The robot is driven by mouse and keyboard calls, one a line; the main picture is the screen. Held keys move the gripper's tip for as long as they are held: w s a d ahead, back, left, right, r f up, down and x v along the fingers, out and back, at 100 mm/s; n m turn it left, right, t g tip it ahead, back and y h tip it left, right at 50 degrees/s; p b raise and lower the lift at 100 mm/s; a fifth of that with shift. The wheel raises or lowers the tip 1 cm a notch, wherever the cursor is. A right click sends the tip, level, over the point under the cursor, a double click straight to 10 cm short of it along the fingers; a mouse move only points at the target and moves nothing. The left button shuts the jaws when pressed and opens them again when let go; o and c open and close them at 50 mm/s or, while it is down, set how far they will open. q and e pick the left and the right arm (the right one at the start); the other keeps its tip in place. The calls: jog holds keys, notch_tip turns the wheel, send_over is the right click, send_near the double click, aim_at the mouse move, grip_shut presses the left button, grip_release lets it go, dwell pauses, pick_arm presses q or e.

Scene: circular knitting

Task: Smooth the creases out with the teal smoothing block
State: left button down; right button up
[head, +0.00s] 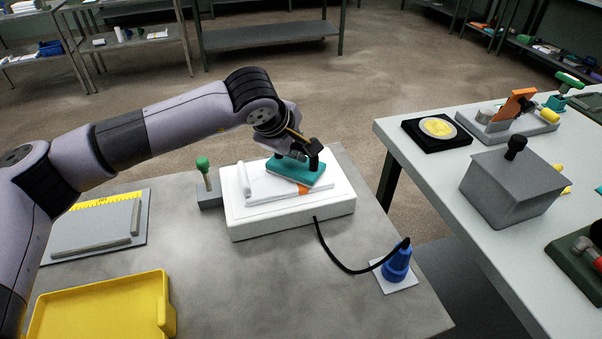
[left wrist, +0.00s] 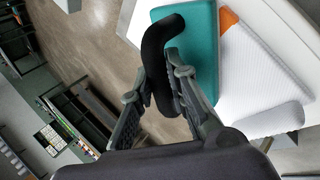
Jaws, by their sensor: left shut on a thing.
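The teal smoothing block (head: 296,176) is over the right part of the white ribbed fabric (head: 270,188). The fabric has an orange patch (head: 304,189) and lies on a white box-like base (head: 290,218). My left gripper (head: 297,153) is shut on the block's black handle, above the block. In the left wrist view the handle (left wrist: 155,45) rises between the fingers, beside the teal block (left wrist: 200,38) and fabric (left wrist: 268,72). I cannot tell whether the block presses on the fabric. The block hides the fabric beneath it. My right gripper is not in view.
A green-topped tool (head: 203,165) stands left of the base. A yellow tray (head: 100,308) and a grey board with a yellow ruler (head: 95,225) lie further left. A black cable runs to a blue cone (head: 396,264). The table front is clear.

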pick_arm(q)
jog(key=shift+d+f, duration=0.1)
jog(key=shift+f, duration=0.05)
jog(key=shift+w+d+b, duration=0.35)
jog(key=shift+d, duration=0.8)
jog(key=shift+a, duration=0.1)
jog(key=shift+s+a+b, duration=0.2)
jog(key=shift+a+b, duration=0.2)
jog(key=shift+a, duration=0.4)
jog(key=shift+s+a, duration=0.2)
jog(key=shift+a, duration=0.25)
jog(key=c, duration=1.8)
grip_release()
